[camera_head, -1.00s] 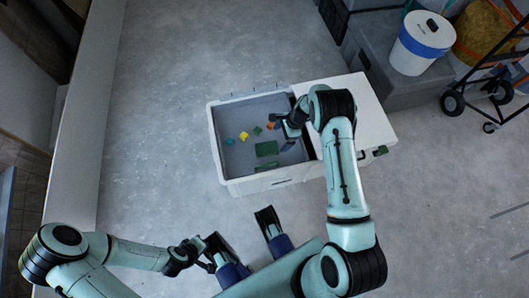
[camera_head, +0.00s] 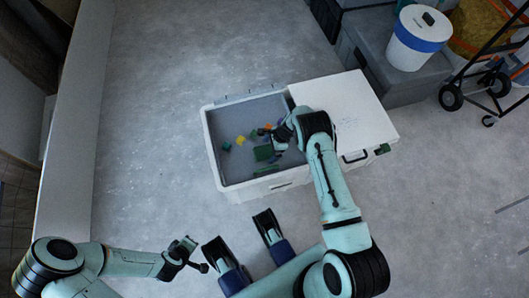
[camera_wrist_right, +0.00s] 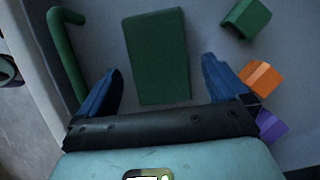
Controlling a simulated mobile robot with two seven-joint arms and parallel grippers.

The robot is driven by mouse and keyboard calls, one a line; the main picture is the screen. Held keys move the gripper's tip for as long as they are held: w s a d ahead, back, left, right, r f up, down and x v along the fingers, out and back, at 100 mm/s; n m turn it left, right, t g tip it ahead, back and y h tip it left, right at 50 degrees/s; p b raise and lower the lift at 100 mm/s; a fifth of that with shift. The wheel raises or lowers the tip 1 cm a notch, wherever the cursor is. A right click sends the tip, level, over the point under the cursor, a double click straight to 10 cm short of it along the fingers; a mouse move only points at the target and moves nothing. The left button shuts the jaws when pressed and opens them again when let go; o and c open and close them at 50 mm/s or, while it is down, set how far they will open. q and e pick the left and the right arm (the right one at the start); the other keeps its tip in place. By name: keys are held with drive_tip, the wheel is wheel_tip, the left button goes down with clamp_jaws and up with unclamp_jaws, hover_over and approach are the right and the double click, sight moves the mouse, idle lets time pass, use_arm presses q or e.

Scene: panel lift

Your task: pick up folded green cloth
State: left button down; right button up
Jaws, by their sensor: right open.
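The folded green cloth (camera_head: 263,153) is a flat dark green rectangle on the floor of the grey-white bin (camera_head: 211,150). It also shows in the right wrist view (camera_wrist_right: 157,50), lying between and beyond the two fingers. My right gripper (camera_head: 273,140) is open and empty over the bin, just above the cloth; its two dark blue fingers (camera_wrist_right: 161,68) are apart, one on each side of the cloth's near part. I cannot tell how high they are above it. My left gripper (camera_head: 197,254) is outside the bin at the lower left, its fingers apart and empty.
Beside the cloth in the wrist view lie a green block (camera_wrist_right: 246,17), an orange block (camera_wrist_right: 262,78), a purple block (camera_wrist_right: 271,126) and a green bar (camera_wrist_right: 68,55) near the bin wall. A yellow block (camera_head: 241,140) lies farther left. A white lid (camera_head: 350,105) adjoins the bin's right side.

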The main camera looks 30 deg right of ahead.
sight(269, 150)
drive_tip(key=shift+w+a+f, duration=0.1)
drive_tip(key=shift+a+f, duration=0.05)
drive_tip(key=shift+f, duration=0.15)
use_arm(q)
drive_tip(key=shift+w+a+f, duration=0.1)
drive_tip(key=shift+w, duration=0.05)
use_arm(e)
drive_tip(key=c, duration=1.1)
use_arm(q)
drive_tip(key=s+d+r+g+h+p, duration=0.1)
drive_tip(key=s+d+r+g+p, duration=0.1)
drive_tip(key=s+r+p, duration=0.3)
drive_tip(key=s+d, duration=0.1)
drive_tip(key=s, duration=0.1)
drive_tip(key=shift+s+d+r+m, duration=0.3)
drive_tip(key=shift+d, duration=0.1)
use_arm(e)
wheel_tip(269, 150, up, 20)
